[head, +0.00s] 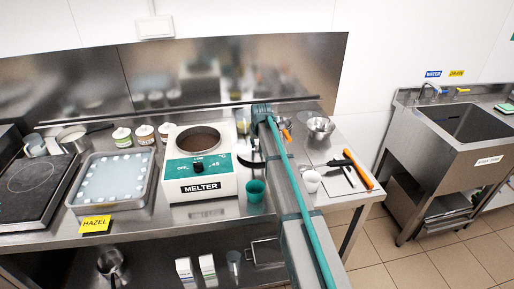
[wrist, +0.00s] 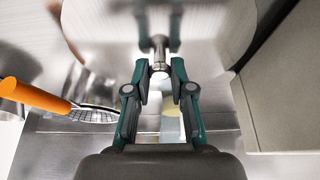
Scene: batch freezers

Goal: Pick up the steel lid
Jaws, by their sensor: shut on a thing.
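The steel lid (wrist: 215,30) shows in the wrist view as a large round brushed disc across the top, with a small metal knob (wrist: 160,58) at its near side. My gripper (wrist: 160,75) is shut on the knob, with a teal finger on each side of it. The lid's outer parts run out of the picture. In the head view my teal and grey arm crosses the counter right of the melter (head: 198,168). I cannot make out the fingertips or the lid clearly there.
An orange-handled utensil (wrist: 35,95) with a mesh head lies left of my gripper in the wrist view. A tray (head: 75,200) is left of the melter.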

